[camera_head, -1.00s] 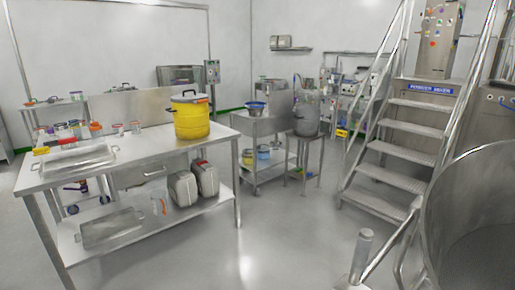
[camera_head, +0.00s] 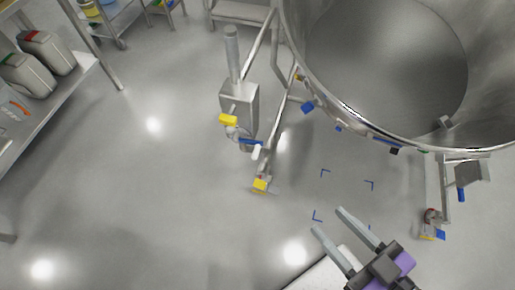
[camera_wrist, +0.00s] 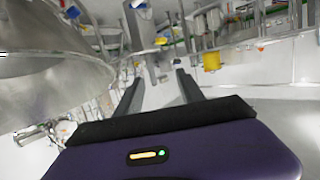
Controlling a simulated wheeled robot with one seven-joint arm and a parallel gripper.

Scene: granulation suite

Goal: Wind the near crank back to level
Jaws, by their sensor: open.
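A large steel bowl (camera_head: 390,60) fills the upper right of the head view, and its wall also shows at the left of the wrist view (camera_wrist: 50,85). On the bowl's left stands a steel box (camera_head: 239,103) with an upright rod, and a yellow part and blue and white pieces below it. A second bracket (camera_head: 463,172) is at the bowl's lower right. I cannot tell which part is the near crank or its angle. My gripper (camera_head: 328,219) is open and empty, at the lower right of the head view, apart from these. In the wrist view its fingers (camera_wrist: 158,76) frame blurred steel fittings.
Blue corner marks (camera_head: 325,173) lie on the grey floor beside the bowl. A steel table's lower shelf (camera_head: 60,95) with canisters is at the left. A pale panel edge (camera_head: 320,275) is at the bottom.

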